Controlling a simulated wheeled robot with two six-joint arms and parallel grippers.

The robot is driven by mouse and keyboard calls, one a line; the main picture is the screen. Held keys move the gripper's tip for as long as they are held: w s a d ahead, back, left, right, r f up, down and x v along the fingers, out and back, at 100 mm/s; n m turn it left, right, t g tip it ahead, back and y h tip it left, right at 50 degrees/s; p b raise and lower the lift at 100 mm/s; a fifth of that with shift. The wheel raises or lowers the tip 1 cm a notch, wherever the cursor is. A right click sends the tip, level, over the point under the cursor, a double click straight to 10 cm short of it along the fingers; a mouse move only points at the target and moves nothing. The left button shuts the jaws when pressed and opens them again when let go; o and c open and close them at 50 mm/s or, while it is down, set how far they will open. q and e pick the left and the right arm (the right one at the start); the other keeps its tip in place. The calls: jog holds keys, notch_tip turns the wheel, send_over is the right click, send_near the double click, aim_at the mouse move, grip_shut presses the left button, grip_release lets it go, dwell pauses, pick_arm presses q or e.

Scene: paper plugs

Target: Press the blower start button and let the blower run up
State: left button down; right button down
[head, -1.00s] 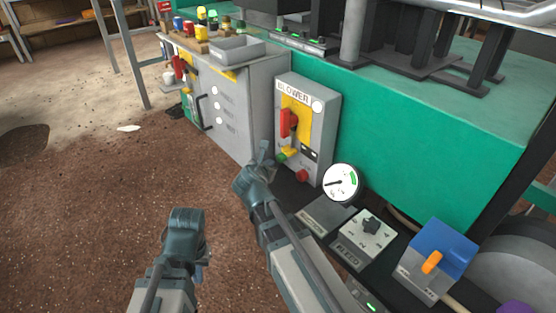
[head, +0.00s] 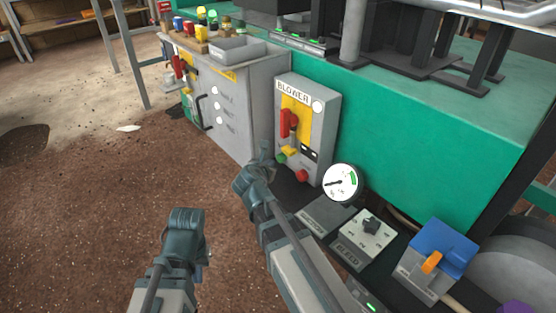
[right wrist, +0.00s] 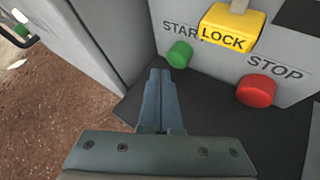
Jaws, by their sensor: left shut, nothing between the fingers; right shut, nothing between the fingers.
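The grey blower box (head: 329,125) stands against the green machine, with a red handle (head: 287,123) on a yellow panel. Its green START button (head: 281,158) also shows in the right wrist view (right wrist: 180,54), left of the red STOP button (right wrist: 256,91). A yellow LOCK block (right wrist: 230,27) sits between and above them. My right gripper (head: 264,147) is shut and empty; its fingertips (right wrist: 160,73) are just below and left of START, apparently apart from it. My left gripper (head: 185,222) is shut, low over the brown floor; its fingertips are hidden.
A round gauge (head: 341,183), its needle left of the green band, stands right of the box. A bleed knob panel (head: 365,238) and a blue box with an orange lever (head: 440,250) are nearer. A grey cabinet (head: 240,105) stands left of the blower box.

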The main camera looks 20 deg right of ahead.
jog(key=shift+d, duration=0.1)
dwell(0.4)
jog(key=shift+w+d, duration=0.15)
jog(key=shift+d, duration=0.2)
jog(key=shift+w+d, duration=0.2)
jog(key=shift+d, duration=0.25)
dwell(0.9)
jog(key=shift+a, duration=0.1)
jog(key=shift+s+a, duration=0.35)
jog(key=shift+a, duration=0.4)
jog(key=shift+s+a, duration=0.3)
jog(key=shift+a, duration=0.5)
jog(key=shift+s+a, duration=0.25)
jog(key=shift+a, duration=0.55)
jog(key=shift+s+a, duration=0.3)
jog(key=shift+a, duration=0.5)
